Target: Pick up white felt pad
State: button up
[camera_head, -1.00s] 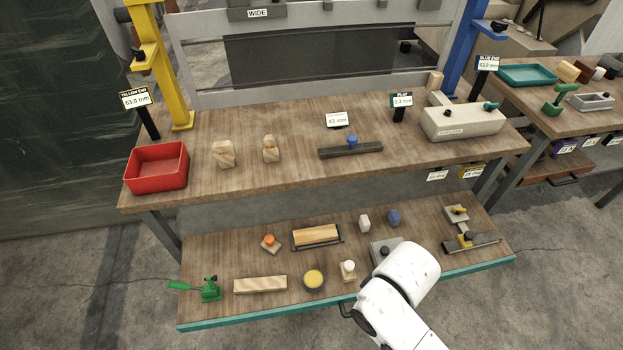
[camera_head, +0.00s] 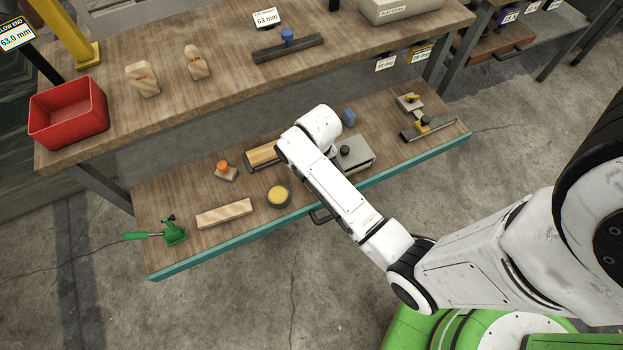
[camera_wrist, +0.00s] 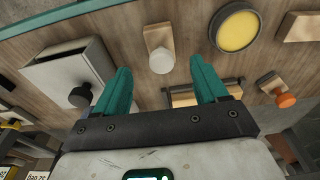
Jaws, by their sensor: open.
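In the wrist view, a white round piece (camera_wrist: 161,60), which may be the white felt pad, sits at the end of a small wooden block (camera_wrist: 157,36) on the lower shelf. My gripper (camera_wrist: 160,68) is open, its two teal fingers apart and empty. The white piece shows in line with the gap between the fingertips; the height between them is unclear. In the head view, my arm hides the white piece and the fingers. Another small white piece, seen earlier beside the blue one, is also hidden now.
Close by stand a grey box with a black knob (camera_wrist: 70,78), a yellow-topped round tin (camera_wrist: 237,29), a tray with a wooden bar (camera_head: 262,155) and an orange-knobbed block (camera_head: 226,171). A blue piece (camera_head: 348,117) stands behind. The upper bench (camera_head: 190,100) overhangs at the back.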

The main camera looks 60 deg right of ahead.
jog(key=f, duration=0.2)
jog(key=f+b, duration=0.1)
jog(key=f, duration=0.3)
jog(key=shift+w+d+f+b, duration=0.1)
jog(key=shift+w+f+b, duration=0.2)
jog(key=shift+w+b, duration=0.05)
jog(key=shift+c, duration=0.3)
jog(key=c, duration=1.2)
jog(key=shift+r, duration=0.15)
